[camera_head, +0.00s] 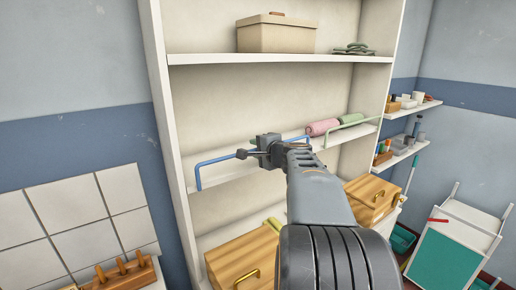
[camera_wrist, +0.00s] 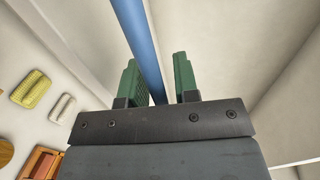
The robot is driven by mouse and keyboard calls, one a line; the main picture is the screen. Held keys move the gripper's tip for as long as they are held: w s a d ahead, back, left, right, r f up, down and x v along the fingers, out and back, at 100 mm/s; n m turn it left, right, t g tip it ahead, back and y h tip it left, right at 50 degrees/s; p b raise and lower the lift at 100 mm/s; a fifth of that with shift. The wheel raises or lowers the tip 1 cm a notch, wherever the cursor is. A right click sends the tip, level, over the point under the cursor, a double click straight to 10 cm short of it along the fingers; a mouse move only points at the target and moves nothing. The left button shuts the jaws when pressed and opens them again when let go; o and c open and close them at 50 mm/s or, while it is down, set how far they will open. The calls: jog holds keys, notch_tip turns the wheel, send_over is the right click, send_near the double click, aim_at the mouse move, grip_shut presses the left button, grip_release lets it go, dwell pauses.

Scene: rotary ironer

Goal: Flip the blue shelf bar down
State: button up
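The blue shelf bar (camera_head: 215,159) is a thin bent rail along the front of a middle shelf. Its left end drops down to the shelf, and its right end shows just past my gripper. My gripper (camera_head: 256,152) is at the middle of the bar and hides part of it. In the wrist view, the blue bar (camera_wrist: 139,42) runs between the two green fingers of my gripper (camera_wrist: 158,72). The fingers are apart, with a clear gap between the bar and the right finger. The bar looks close to the left finger; I cannot tell whether they touch.
A green bar (camera_head: 357,126) is on the same shelf at right, near pink (camera_head: 322,127) and green rolls. Wooden boxes (camera_head: 243,261) stand below. A beige box (camera_head: 276,34) is on the shelf above. The tall shelf's left side panel (camera_head: 166,120) is close to the bar's left end.

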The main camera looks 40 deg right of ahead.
grip_shut()
jog(key=shift+f+b, duration=0.2)
jog(key=shift+b, duration=0.45)
